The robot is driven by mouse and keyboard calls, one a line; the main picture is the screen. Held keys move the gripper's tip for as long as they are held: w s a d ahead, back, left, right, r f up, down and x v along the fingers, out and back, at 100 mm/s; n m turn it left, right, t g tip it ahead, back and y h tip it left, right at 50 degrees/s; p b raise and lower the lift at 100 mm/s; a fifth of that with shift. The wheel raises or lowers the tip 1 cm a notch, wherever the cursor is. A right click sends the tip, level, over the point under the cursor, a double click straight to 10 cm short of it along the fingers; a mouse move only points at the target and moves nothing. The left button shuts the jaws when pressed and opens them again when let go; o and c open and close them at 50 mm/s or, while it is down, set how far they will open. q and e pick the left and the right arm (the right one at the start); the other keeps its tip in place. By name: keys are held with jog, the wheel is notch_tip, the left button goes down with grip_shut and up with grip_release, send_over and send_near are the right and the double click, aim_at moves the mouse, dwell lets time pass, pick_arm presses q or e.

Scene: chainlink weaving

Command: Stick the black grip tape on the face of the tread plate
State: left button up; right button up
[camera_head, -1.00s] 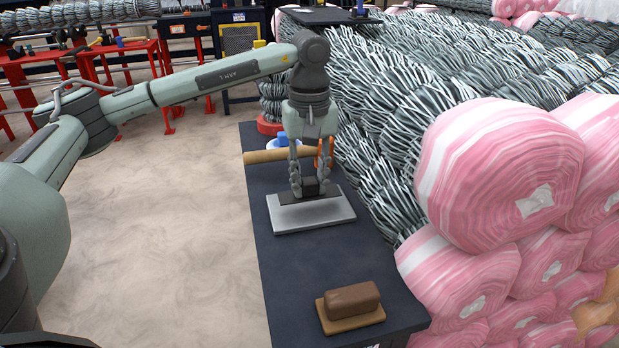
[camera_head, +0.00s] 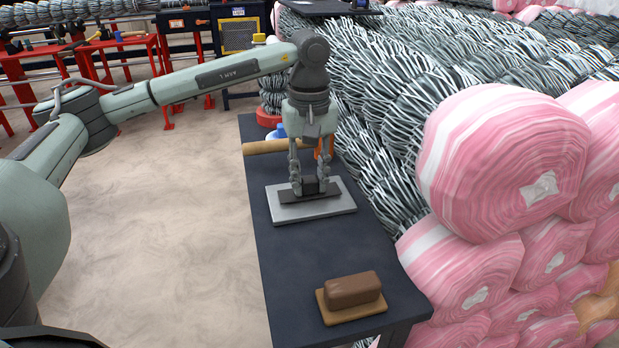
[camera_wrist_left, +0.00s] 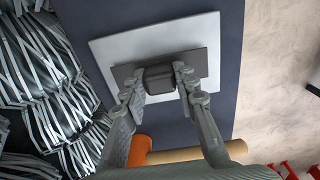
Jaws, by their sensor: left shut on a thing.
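The tread plate (camera_head: 312,209) is a light grey rectangular plate lying flat on the dark table. It also shows in the left wrist view (camera_wrist_left: 120,48). The black grip tape (camera_head: 290,198) is a dark flat strip with a raised block on top, over the plate's face; the strip shows in the wrist view too (camera_wrist_left: 205,65). My left gripper (camera_head: 310,190) is shut on the tape's block, one finger on each side (camera_wrist_left: 160,88). The strip looks close to the plate; I cannot tell whether they touch. My right gripper is not in view.
A brown block on a tan base (camera_head: 352,291) sits at the table's (camera_head: 285,265) near end. A tan roll (camera_head: 265,147) and an orange object (camera_head: 322,150) lie behind the plate. Pink rolls (camera_head: 490,165) and wire bundles (camera_head: 400,110) crowd the right side.

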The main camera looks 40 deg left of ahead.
pick_arm(q)
jog(key=shift+f, duration=0.15)
jog(key=o, duration=0.9)
jog(key=shift+o, duration=0.2)
notch_tip(320, 180, up, 12)
dwell(0.6)
